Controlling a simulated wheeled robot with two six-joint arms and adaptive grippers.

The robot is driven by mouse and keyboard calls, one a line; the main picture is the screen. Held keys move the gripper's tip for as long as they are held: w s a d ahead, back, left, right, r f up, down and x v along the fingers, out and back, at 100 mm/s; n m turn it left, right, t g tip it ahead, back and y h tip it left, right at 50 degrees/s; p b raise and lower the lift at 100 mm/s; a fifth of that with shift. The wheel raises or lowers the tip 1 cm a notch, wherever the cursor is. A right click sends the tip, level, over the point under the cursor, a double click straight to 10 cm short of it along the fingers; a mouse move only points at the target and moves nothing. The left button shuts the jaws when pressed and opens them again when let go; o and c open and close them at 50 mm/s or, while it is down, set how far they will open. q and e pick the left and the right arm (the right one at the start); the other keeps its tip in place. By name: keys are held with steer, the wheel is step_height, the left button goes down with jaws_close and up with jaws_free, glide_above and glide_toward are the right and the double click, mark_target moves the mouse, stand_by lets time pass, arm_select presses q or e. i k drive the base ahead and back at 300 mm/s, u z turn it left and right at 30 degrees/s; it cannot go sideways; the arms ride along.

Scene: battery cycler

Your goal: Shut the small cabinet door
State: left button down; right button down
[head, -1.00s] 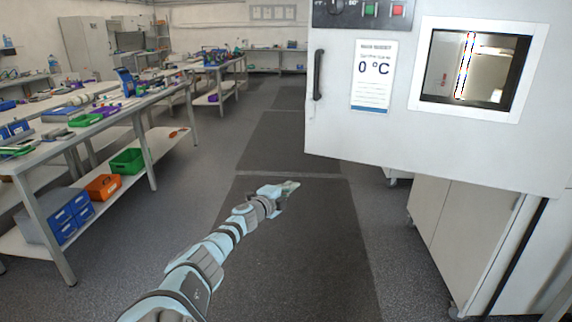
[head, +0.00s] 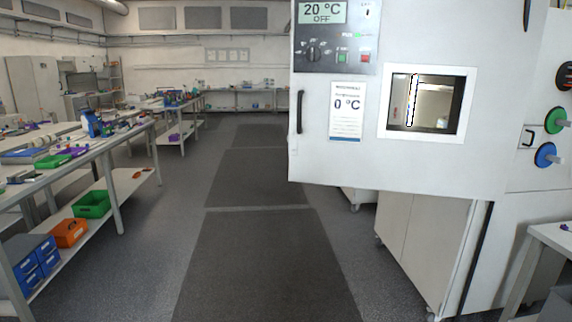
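A large white cabinet door (head: 360,165) with a black vertical handle (head: 299,112) on its left edge stands at the right in the head view. It has a square window (head: 425,104) and a control panel (head: 336,45) reading 20 °C OFF at its top. Its lower edge overhangs the base cabinet; I cannot tell whether it is fully shut. Which of these is the small cabinet door I cannot tell. Neither gripper is in view.
Benches (head: 75,160) with bins and tools line the left. A dark floor mat (head: 265,260) runs down the clear aisle. The base cabinet (head: 420,240) stands below the door. A white table (head: 550,240) is at the lower right. Green and blue round discs (head: 555,121) hang at the far right.

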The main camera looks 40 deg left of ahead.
mark_target(481, 44)
steer(key=u, duration=0.65)
steer(key=i, duration=0.55)
steer(key=u, duration=0.9)
steer(key=i, duration=1)
steer(key=z, duration=0.5)
steer(key=i, duration=0.7)
steer(key=z, duration=0.6)
